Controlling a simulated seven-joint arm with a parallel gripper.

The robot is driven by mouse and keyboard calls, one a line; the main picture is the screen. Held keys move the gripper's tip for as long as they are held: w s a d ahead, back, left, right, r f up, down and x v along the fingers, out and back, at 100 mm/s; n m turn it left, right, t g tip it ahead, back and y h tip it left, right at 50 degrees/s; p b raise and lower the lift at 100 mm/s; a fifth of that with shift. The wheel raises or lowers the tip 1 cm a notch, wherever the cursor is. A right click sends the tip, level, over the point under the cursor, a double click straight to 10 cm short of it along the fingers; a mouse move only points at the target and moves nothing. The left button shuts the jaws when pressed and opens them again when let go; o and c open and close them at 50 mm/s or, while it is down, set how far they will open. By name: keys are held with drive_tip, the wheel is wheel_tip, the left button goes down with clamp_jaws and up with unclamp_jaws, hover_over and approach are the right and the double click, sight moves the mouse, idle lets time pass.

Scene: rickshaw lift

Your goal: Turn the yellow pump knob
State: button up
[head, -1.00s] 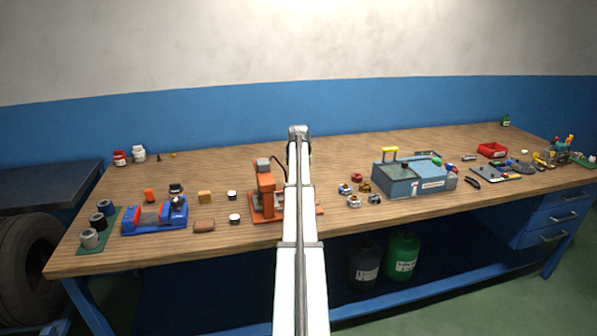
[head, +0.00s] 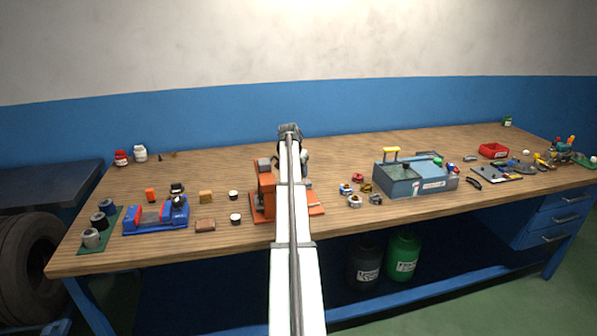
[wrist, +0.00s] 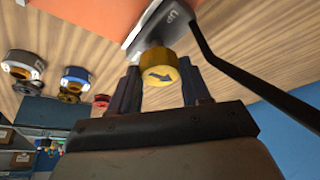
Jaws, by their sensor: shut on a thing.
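The yellow pump knob (wrist: 159,67) shows in the wrist view as a round cap with a dark arrow on its face. My gripper (wrist: 158,75) has one dark finger on each side of it and is shut on it. The knob joins a grey-white part marked "UP" just above it. In the head view the orange pump (head: 266,190) stands mid-bench, partly behind my arm. The knob cannot be made out there, and my gripper is mostly hidden by the arm.
A black rod (wrist: 225,68) runs close to the right finger in the wrist view. Several small ring-like parts (wrist: 75,78) lie to the left. In the head view a blue-grey box (head: 416,183) with a yellow handle stands right of the pump, and a blue vise (head: 155,216) stands left.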

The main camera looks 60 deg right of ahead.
drive_tip(key=o, duration=1.1)
drive_tip(key=shift+c, duration=0.2)
drive_tip(key=v, duration=1.3)
drive_tip(key=shift+a+r, duration=0.2)
drive_tip(key=shift+r, duration=0.2)
